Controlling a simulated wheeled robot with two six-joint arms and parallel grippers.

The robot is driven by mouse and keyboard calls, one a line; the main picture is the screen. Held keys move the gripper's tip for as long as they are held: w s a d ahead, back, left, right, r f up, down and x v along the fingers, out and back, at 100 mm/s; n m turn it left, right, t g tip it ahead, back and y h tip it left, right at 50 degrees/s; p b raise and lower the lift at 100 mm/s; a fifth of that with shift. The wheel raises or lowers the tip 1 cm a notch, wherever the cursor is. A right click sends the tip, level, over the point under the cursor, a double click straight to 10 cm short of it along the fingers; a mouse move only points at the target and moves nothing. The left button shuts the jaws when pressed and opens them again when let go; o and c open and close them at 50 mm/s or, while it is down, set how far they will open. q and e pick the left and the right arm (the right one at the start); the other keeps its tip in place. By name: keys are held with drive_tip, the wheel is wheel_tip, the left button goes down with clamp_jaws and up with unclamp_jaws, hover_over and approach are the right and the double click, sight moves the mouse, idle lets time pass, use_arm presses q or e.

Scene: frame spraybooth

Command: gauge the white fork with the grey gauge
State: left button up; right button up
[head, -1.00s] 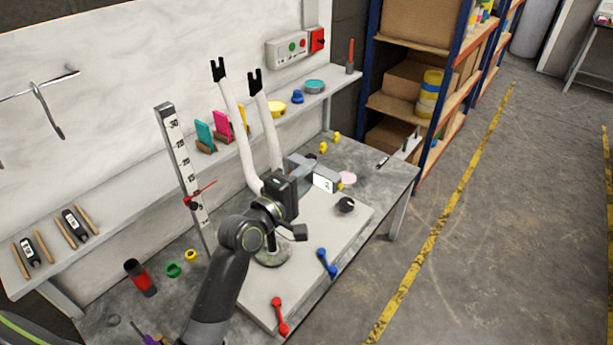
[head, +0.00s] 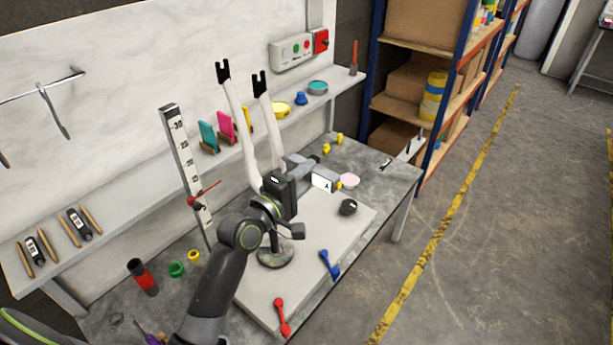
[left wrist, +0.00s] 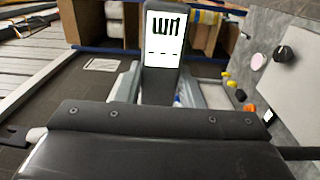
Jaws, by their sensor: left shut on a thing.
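The white fork (head: 239,125) stands upright with its black, notched leg ends at the top. Its lower part is hidden behind my left gripper and arm. One black notched end (left wrist: 14,138) shows at the left of the left wrist view. The grey gauge (head: 300,166) has a lit white display (head: 322,182), which also shows in the left wrist view (left wrist: 163,40). My left gripper (head: 284,186) is shut on the gauge and holds it beside the fork's legs, to their right. I cannot tell whether the gauge touches the fork. My right gripper is not in view.
A tall ruler stand (head: 184,155) with a red pointer stands left of the fork. A pale board (head: 300,280) on the bench holds a black knob (head: 348,207), a blue tool (head: 329,264) and a red tool (head: 282,316). A wall shelf (head: 130,225) runs behind.

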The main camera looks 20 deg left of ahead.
sight(336, 188)
use_arm(q)
drive_tip(key=shift+w+a, duration=0.1)
drive_tip(key=shift+a, duration=0.2)
idle(0.7)
idle(0.6)
drive_tip(key=shift+s+d+p, duration=0.1)
drive_tip(key=shift+s+d, duration=0.35)
drive_tip(key=shift+d, duration=0.8)
drive_tip(key=shift+s+d+p, duration=0.1)
drive_tip(key=shift+s+d, duration=0.35)
drive_tip(key=shift+d, duration=0.85)
drive_tip(key=shift+s+d+p, duration=0.1)
drive_tip(key=shift+s+d, duration=0.35)
drive_tip(key=shift+d, duration=0.8)
drive_tip(key=shift+a, duration=0.1)
